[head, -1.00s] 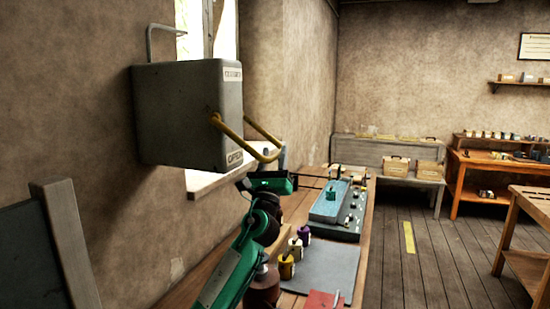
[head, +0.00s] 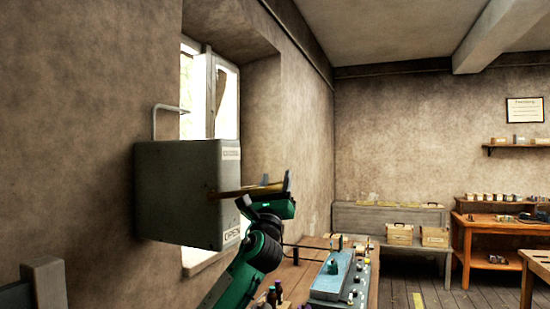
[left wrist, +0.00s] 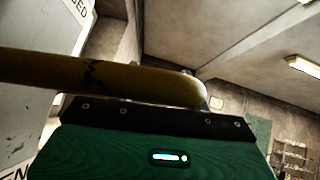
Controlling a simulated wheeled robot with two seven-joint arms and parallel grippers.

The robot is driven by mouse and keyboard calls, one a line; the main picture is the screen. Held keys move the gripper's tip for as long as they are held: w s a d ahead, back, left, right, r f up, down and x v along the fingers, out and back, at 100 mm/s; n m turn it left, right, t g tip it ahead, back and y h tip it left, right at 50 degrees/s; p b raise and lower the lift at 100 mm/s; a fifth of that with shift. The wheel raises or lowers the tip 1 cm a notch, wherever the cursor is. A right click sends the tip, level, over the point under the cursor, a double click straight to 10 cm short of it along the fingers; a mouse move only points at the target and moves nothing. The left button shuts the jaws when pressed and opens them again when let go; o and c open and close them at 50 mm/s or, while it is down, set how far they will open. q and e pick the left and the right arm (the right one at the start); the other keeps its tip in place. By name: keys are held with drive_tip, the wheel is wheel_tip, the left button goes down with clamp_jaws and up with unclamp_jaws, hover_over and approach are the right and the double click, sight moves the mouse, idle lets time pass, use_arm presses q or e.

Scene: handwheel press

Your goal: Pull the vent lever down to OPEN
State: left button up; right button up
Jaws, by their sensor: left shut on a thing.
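The grey vent box (head: 180,195) is fixed to the wall at left centre in the head view. An OPEN label shows low on its face and another label near the top. The yellow vent lever (head: 228,193) sticks out from the box and looks about level. My left gripper (head: 276,186) is shut on the lever's outer end. In the left wrist view the yellow lever bar (left wrist: 90,75) crosses just above the dark and green gripper body (left wrist: 160,145). My right gripper is not in view.
A bent grey rod (head: 154,120) rises from the box beside the window. Below my left arm stands a workbench with a blue device (head: 332,275) and small bottles (head: 275,292). The air right of the lever is free.

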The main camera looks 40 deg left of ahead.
use_arm(q)
wheel_tip(320, 180, up, 6)
drive_tip(key=a, duration=0.2)
drive_tip(key=shift+r, duration=0.2)
drive_tip(key=shift+d, duration=0.15)
